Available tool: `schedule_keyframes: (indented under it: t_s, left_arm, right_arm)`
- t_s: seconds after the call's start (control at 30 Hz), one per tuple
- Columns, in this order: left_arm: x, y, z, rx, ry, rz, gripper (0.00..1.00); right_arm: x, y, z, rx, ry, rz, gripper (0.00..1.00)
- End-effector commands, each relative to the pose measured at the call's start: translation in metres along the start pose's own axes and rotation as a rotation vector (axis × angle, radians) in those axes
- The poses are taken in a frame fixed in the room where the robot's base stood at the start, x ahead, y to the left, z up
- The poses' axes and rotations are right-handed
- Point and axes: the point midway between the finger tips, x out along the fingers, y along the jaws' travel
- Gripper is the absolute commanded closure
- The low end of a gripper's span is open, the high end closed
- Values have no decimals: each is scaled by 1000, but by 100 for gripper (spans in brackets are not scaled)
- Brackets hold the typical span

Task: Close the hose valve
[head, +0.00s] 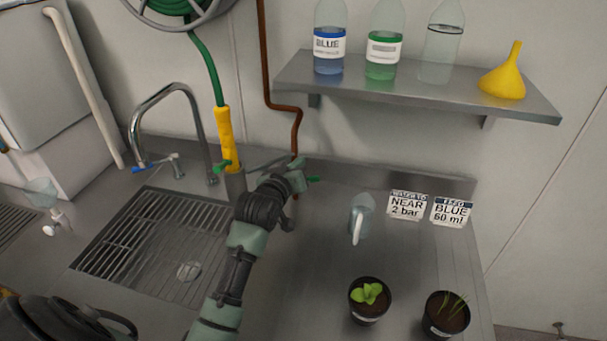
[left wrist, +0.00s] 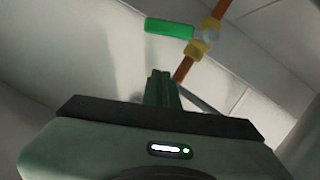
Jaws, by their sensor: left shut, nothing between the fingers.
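A valve with a green lever (left wrist: 168,27) and a brass-coloured body (left wrist: 206,38) sits on a copper pipe (left wrist: 183,68) in the left wrist view. The lever points out to one side, across the pipe. In the head view only the green lever tip (head: 314,179) shows, just right of my left gripper (head: 299,170); the valve body is hidden. My left gripper is shut and empty at the foot of the pipe. In the left wrist view its fingers (left wrist: 162,88) appear below the lever, apart from it in the picture. My right gripper is not in view.
A yellow hose nozzle (head: 225,135) with a green lever hangs left of the gripper, near the faucet (head: 165,95) and sink grate (head: 150,240). A shelf (head: 420,95) with bottles and a funnel is above. A clear jug (head: 361,215), cards and two potted plants stand right.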

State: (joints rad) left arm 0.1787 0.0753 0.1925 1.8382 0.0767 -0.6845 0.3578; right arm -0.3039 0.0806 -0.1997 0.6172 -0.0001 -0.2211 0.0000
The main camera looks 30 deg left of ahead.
Motion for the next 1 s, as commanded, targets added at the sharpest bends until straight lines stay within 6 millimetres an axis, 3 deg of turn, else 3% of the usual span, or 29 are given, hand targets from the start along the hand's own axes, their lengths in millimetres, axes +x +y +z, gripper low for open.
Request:
schedule_keyframes:
  t_s: [0.1,0.3,0.73,1.0]
  left_arm:
    - [5,0,19,-1,-5,-2,100]
    - [9,0,36,1,-1,-1,100]
    - [10,0,40,9,-1,-3,100]
    - [13,7,53,226,-3,-57,100]
  right_arm:
    - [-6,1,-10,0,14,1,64]
    - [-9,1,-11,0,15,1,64]
    - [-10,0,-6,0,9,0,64]
    - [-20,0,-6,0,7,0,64]
